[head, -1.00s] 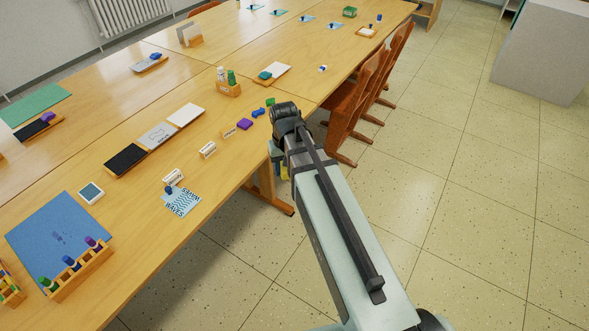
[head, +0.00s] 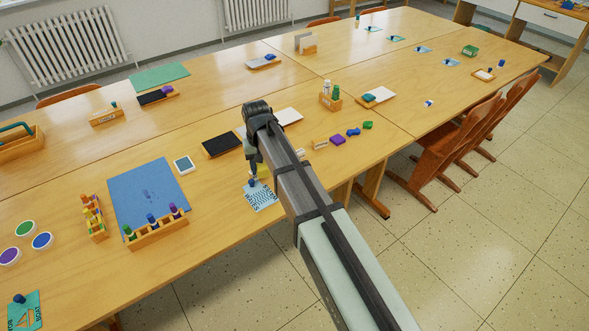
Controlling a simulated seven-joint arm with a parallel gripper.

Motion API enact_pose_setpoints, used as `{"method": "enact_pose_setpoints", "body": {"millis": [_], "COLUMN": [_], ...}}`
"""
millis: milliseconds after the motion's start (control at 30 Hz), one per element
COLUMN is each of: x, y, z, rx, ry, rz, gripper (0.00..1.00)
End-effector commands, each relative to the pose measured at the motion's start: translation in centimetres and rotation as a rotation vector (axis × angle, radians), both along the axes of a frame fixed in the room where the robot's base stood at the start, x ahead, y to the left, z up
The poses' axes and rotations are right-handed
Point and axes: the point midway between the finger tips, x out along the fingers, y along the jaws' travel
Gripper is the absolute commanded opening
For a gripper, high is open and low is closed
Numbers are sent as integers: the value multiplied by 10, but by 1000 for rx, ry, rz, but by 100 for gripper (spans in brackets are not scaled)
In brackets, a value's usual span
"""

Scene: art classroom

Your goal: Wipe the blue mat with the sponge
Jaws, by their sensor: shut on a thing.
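The blue mat (head: 135,185) lies flat on the near table at the left, with a small patch of dark blue marks near its middle. My gripper (head: 253,172) points down over the patterned card, right of the mat and apart from it. A small yellow piece (head: 263,171), which looks like the sponge, shows at the gripper, mostly hidden by my arm. My gripper is shut on it. The fingertips are small and partly covered.
A wooden rack (head: 158,235) of coloured stampers stands at the mat's front edge, and another rack (head: 96,222) stands left of it. A small white-framed tile (head: 183,165) and a black board (head: 221,144) lie between mat and arm. The waves card (head: 261,198) lies below the gripper.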

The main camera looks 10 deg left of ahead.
Motion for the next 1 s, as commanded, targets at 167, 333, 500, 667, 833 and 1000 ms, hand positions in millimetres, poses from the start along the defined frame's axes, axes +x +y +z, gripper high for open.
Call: {"method": "enact_pose_setpoints", "body": {"millis": [167,333,500,667,833,1000], "x": [-13,-34,-61,-90,-119,-138], "y": [72,137,199,254,298,323], "z": [5,10,16,21,25,27], "rx": [0,0,1,1,0,0], "ry": [0,-1,-1,-1,0,0], "rz": [71,135,197,251,298,326], "gripper": [18,18,18,18,18,18]}}
